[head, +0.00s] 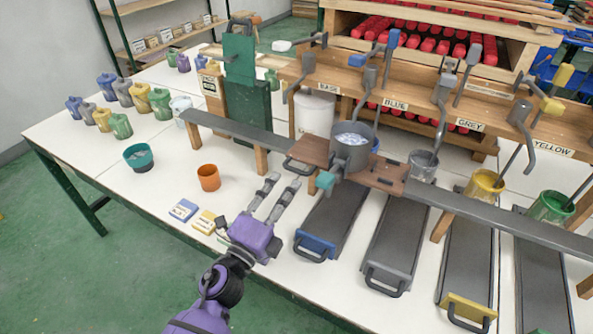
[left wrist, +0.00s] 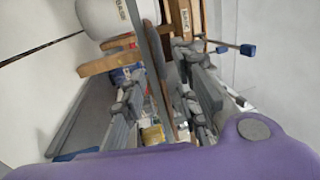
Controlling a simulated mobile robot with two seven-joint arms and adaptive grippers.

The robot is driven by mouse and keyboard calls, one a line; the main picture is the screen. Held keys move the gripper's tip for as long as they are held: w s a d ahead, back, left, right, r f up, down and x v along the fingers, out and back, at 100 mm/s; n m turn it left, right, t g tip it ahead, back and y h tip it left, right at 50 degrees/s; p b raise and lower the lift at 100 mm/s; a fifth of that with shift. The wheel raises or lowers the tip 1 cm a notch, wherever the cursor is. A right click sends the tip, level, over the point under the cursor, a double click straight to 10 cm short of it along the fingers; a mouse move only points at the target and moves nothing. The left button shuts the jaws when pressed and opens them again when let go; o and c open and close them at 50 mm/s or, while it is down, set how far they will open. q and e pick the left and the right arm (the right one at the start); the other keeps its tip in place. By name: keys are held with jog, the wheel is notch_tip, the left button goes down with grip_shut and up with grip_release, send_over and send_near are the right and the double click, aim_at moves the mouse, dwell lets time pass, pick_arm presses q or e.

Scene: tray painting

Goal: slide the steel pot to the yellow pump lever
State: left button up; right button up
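The steel pot (head: 351,150), with pale liquid in it, stands upright on a brown wooden carriage (head: 309,150) on the long grey rail. The carriage has a dark loop handle at its left end and a teal block in front. The yellow pump lever (head: 551,105) is at the far right, above the YELLOW label. My left gripper (head: 283,180) is open and empty, left of and nearer than the carriage, its fingers apart and pointing towards the handle. The open fingers also show in the left wrist view (left wrist: 162,105). My right gripper is not in view.
The grey rail (head: 460,207) runs right in front of the pumps. Grey (head: 423,163), yellow (head: 483,187) and green (head: 553,206) buckets stand behind it. A white bucket (head: 315,112) is behind the carriage. An orange cup (head: 209,178) and teal bowl (head: 139,156) stand at left.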

aim_at(296, 169)
pick_arm(q)
jog(key=x, duration=0.7)
jog(key=shift+w+p, duration=0.1)
jog(key=shift+p, duration=0.2)
jog(key=shift+c, duration=0.5)
grip_shut()
